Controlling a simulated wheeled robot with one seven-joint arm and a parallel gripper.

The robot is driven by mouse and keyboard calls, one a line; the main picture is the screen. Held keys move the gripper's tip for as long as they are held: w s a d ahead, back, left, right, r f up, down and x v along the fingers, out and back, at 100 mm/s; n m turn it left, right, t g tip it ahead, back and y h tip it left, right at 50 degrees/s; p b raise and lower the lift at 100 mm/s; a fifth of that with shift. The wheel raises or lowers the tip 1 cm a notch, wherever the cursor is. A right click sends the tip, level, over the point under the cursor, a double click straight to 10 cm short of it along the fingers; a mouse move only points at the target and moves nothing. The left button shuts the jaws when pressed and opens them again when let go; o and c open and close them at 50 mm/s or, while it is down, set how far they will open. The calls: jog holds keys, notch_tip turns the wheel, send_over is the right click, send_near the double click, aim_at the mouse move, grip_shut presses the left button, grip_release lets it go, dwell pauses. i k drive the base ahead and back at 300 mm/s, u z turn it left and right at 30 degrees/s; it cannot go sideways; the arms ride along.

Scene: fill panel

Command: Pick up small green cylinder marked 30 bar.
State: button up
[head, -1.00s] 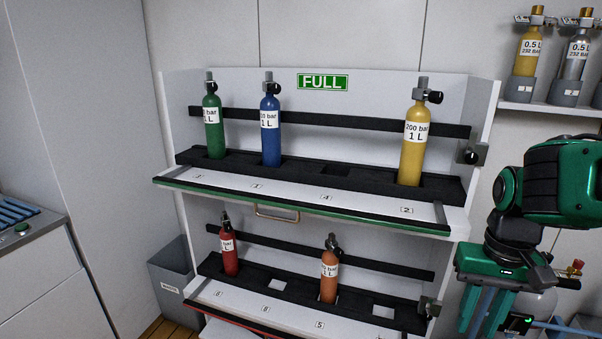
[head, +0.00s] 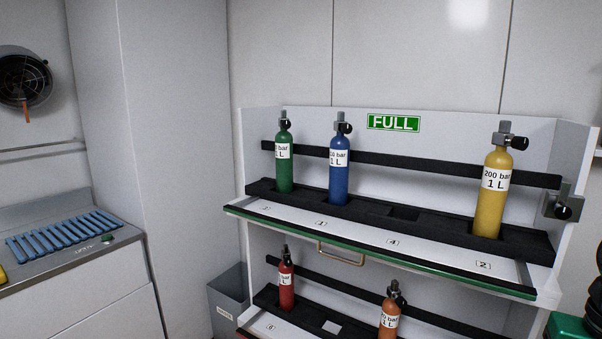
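A small green cylinder (head: 284,160) stands upright in the leftmost slot of the upper shelf, under the FULL sign. Its white label shows "bar" and "1 L", but the pressure number is turned partly out of view, so I cannot read it. A blue cylinder (head: 340,168) stands to its right. A yellow cylinder (head: 493,190) marked 200 bar 1 L stands at the far right of the same shelf.
An empty slot (head: 404,213) lies between the blue and yellow cylinders. On the lower shelf stand a red cylinder (head: 286,284) and an orange cylinder (head: 390,314). A grey bin (head: 228,300) is left of the rack. A counter with a blue slatted rack (head: 62,236) is at left.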

aim_at(283, 138)
jog(key=k, duration=1.3)
jog(key=u, duration=0.55)
jog(key=i, duration=1.95)
jog(key=u, duration=0.1)
